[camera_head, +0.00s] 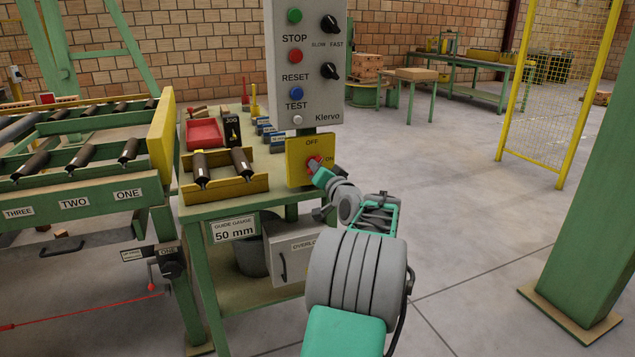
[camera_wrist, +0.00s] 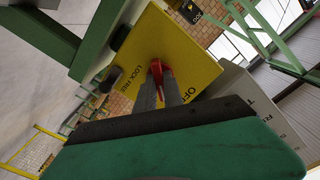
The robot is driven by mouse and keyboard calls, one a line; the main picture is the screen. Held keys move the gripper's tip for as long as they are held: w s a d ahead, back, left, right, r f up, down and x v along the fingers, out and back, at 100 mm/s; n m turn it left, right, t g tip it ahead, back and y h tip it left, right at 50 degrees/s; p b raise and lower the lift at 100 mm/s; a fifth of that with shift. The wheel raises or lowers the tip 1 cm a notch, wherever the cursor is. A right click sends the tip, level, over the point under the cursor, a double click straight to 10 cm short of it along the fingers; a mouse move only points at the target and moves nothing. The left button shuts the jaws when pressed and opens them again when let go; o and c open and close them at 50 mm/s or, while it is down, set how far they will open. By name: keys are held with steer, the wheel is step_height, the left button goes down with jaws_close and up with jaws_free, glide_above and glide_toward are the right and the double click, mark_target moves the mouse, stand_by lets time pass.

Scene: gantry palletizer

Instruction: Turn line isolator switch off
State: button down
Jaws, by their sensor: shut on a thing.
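The line isolator switch is a yellow box (camera_head: 298,166) with a red handle (camera_head: 314,163), below the grey control panel. My gripper (camera_head: 318,168) is at the handle, reaching in from the lower right. In the wrist view the yellow plate (camera_wrist: 172,62) fills the middle, and my gripper's two fingers (camera_wrist: 160,82) are shut on the red handle (camera_wrist: 156,68). Most of the handle is hidden by the fingers, so its exact angle is hard to tell.
The grey control panel (camera_head: 305,75) with buttons and knobs stands directly above the switch. A green bench (camera_head: 230,208) with a red bin (camera_head: 204,133) and rollers is to the left. A green post (camera_head: 590,200) stands at the right. Open floor lies between.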

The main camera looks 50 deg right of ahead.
steer(key=shift+f+n+b, duration=0.1)
steer(key=shift+n+b, duration=3.7)
steer(key=shift+b, duration=0.2)
steer(key=c, duration=1.5)
jaws_free()
steer(key=shift+o, duration=0.2)
steer(key=shift+s, duration=0.1)
steer(key=p+v, duration=0.1)
steer(key=v, duration=0.6)
steer(key=shift+s+a, duration=0.2)
steer(key=shift+s, duration=0.05)
